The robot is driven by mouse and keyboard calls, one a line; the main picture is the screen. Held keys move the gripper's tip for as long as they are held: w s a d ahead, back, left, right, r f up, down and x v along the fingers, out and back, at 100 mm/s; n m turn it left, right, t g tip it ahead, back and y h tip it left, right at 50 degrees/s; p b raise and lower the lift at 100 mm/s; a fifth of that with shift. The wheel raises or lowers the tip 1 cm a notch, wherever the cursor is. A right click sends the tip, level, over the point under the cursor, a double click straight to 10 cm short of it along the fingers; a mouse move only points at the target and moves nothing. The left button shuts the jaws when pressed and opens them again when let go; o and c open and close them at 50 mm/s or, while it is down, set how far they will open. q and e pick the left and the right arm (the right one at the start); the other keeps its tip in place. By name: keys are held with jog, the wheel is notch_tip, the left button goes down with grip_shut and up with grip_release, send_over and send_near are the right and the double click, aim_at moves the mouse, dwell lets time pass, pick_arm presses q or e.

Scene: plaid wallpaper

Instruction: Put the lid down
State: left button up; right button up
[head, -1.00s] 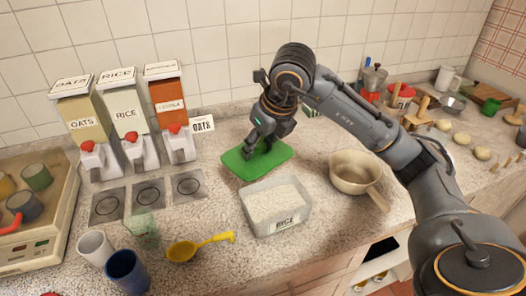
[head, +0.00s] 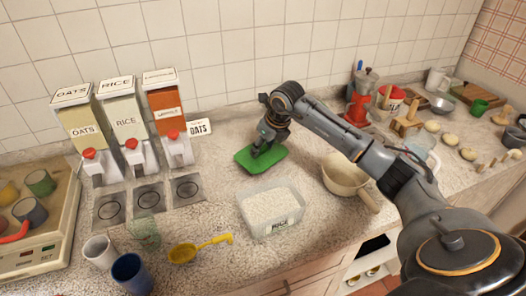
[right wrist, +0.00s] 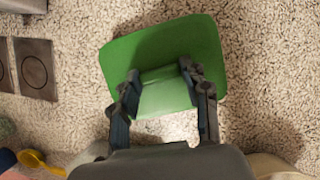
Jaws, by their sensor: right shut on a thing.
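The green lid (head: 263,160) is a flat rectangular plate above or on the counter, behind the rice container; I cannot tell whether it touches the counter. My right gripper (head: 257,147) is shut on the lid's raised middle part. In the right wrist view the lid (right wrist: 205,48) lies between and beyond the two fingers of the gripper (right wrist: 157,85). The clear container (head: 271,222) labelled RICE is open and holds white rice, just in front of the lid. My left gripper is not in view.
Dispensers (head: 128,125) for oats, rice and a third food stand at the back left. A yellow scoop (head: 198,247), a white cup (head: 99,251) and a blue cup (head: 130,272) are at the front. A cream pan (head: 343,174) stands right of the container, under my right arm.

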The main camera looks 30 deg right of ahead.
notch_tip(320, 180, down, 2)
jog(key=shift+f+p, duration=0.15)
jog(key=shift+p, duration=0.3)
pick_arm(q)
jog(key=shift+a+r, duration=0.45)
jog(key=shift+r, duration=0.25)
pick_arm(e)
jog(key=shift+f, duration=0.15)
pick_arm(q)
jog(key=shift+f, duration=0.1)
pick_arm(e)
jog(key=shift+a+f, duration=0.1)
jog(key=o, duration=1.1)
